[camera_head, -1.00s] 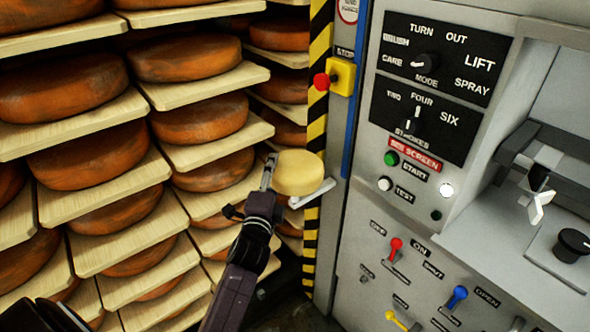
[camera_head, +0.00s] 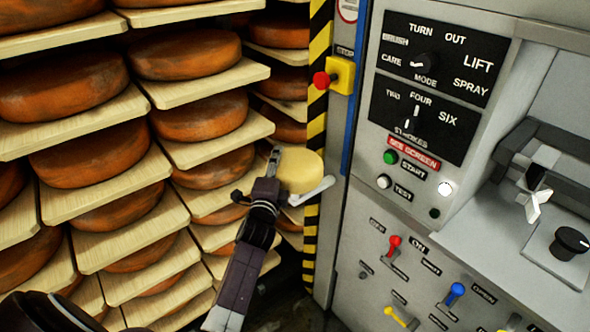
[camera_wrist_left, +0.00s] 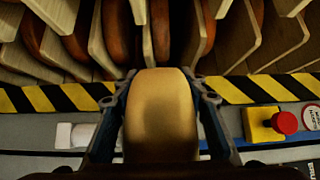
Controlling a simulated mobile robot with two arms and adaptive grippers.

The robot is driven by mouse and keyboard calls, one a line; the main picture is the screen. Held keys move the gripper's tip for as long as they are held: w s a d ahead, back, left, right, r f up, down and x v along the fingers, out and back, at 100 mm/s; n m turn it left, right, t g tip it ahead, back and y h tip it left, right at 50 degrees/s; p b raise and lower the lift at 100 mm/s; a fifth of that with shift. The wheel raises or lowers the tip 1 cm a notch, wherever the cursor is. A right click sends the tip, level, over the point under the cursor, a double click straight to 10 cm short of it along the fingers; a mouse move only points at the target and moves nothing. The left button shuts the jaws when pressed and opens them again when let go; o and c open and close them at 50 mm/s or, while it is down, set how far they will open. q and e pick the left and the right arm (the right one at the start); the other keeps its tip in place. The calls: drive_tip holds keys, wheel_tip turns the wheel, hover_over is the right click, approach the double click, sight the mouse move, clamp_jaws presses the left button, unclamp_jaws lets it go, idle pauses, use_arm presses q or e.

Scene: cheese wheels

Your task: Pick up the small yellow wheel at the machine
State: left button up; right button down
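The small yellow wheel (camera_head: 301,170) shows in the head view in front of the striped post, left of the machine (camera_head: 350,235). No support shows under the wheel. My right gripper is not in view.
Wooden shelves (camera_head: 100,200) with several large orange-brown wheels (camera_head: 90,155) stand close on the left. A yellow box with a red stop button (camera_head: 321,80) sits on the post above the wheel. Knobs and coloured levers (camera_head: 395,245) stick out of the machine's front.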

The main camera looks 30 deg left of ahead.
use_arm(q)
clamp_jaws()
drive_tip(key=shift+w+r, duration=0.1)
drive_tip(key=shift+r, duration=0.45)
wheel_tip(320, 180, up, 9)
drive_tip(key=shift+r, duration=0.1)
